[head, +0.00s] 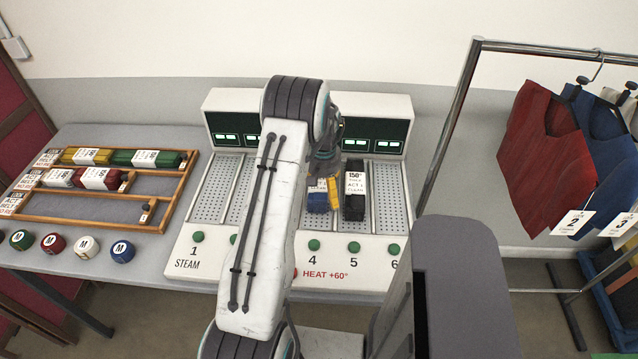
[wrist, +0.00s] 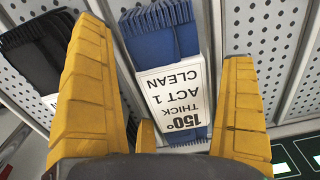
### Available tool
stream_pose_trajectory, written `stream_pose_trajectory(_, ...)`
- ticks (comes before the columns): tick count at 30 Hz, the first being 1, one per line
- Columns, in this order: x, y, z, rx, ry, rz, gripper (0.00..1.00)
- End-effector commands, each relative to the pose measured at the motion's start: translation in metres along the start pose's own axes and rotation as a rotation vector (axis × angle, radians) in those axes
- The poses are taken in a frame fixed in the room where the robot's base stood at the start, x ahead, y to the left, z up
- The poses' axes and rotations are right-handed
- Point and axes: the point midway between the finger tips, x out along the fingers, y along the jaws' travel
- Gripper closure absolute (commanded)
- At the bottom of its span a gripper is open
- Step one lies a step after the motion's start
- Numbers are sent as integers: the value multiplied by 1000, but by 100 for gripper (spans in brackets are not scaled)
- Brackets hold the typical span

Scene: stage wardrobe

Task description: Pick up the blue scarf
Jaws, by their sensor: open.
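The blue scarf (head: 317,203) lies folded in a perforated bay of the white steam press (head: 200,262) in the head view, partly hidden by my arm and gripper. In the wrist view the blue scarf (wrist: 158,42) carries a white label reading 150°, thick, act 1, clean. My gripper (head: 324,187) has yellow fingers and is open over the scarf. In the wrist view the fingers of my gripper (wrist: 164,45) stand on either side of the scarf, with gaps beside it. I cannot tell how far the fingertips are above the bay.
A black scarf (head: 354,205) with a label lies close to the right of the blue one. A wooden rack (head: 95,222) with yellow, green, white and red scarves is at left, several round M-marked pieces in front. A metal rail (head: 452,125) with hanging garments stands at right.

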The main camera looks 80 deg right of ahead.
Motion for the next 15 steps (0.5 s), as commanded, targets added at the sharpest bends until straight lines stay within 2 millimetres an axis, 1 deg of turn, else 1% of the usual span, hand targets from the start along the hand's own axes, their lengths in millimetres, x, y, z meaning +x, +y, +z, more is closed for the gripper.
stream_pose_trajectory(4,9,0,0,0,-1,0,0)
stream_pose_trajectory(12,11,0,0,0,0,0,0)
stream_pose_trajectory(13,11,0,0,0,0,0,1)
stream_pose_trajectory(15,11,0,0,0,0,0,7)
